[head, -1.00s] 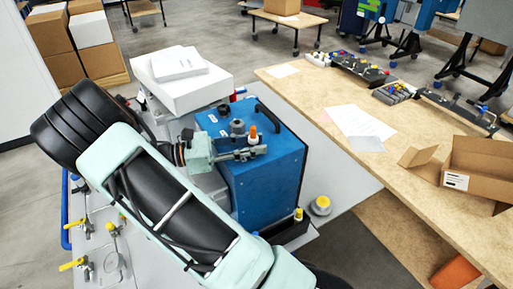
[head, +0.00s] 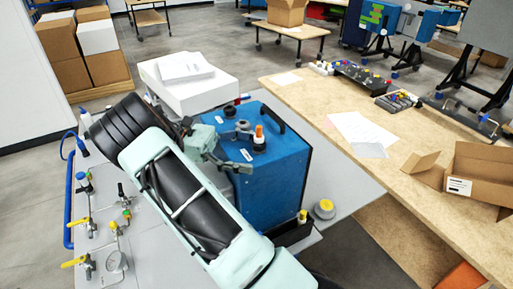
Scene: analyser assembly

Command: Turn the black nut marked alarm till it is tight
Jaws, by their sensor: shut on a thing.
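The blue box (head: 275,165) stands on the grey bench with black fittings and small white labels on its top. One black nut-like fitting (head: 243,126) is near the left of the top. Another black fitting (head: 259,146) has an orange and white piece standing on it. No label is readable, so I cannot tell which is marked alarm. My gripper (head: 238,152) is at the left side of the box top, close beside these fittings. It is shut on what seems to be a black nut, but its fingers and my arm partly hide the contact.
A black handle (head: 270,116) rises from the box top. A white carton (head: 190,92) stands behind. Valves with yellow handles (head: 75,263) and a gauge are at left. A yellow-topped round piece (head: 325,207) is right of the box. A wooden table (head: 400,165) runs along the right.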

